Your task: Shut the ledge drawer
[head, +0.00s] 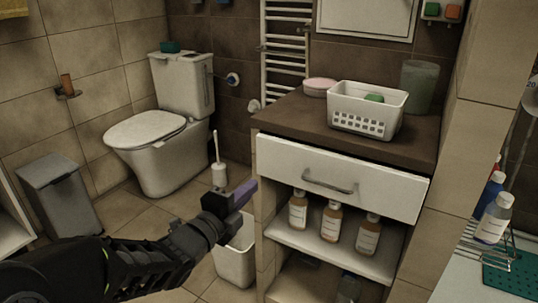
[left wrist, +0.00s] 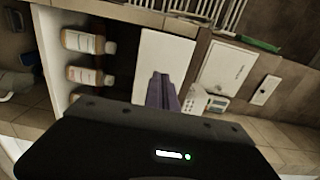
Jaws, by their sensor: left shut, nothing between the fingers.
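The ledge drawer (head: 400,190) has a white front with a curved metal handle (head: 328,187), just under the brown ledge top (head: 290,112). A narrow dark gap runs above the front; how far the drawer stands out is hard to tell. My left gripper (head: 245,190), with purple fingers, is shut and empty, left of the drawer front and apart from the handle. In the left wrist view the purple fingers (left wrist: 162,92) point toward a white panel (left wrist: 165,50) that looks like the drawer front. Contact cannot be made out. My right gripper is not in view.
Bottles (head: 331,222) stand on the open shelf below the drawer. A white basket (head: 365,122) and a cup (head: 419,85) stand on the ledge. A white bin (head: 236,262) is below my left gripper. The toilet (head: 160,150) is behind left, with floor between.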

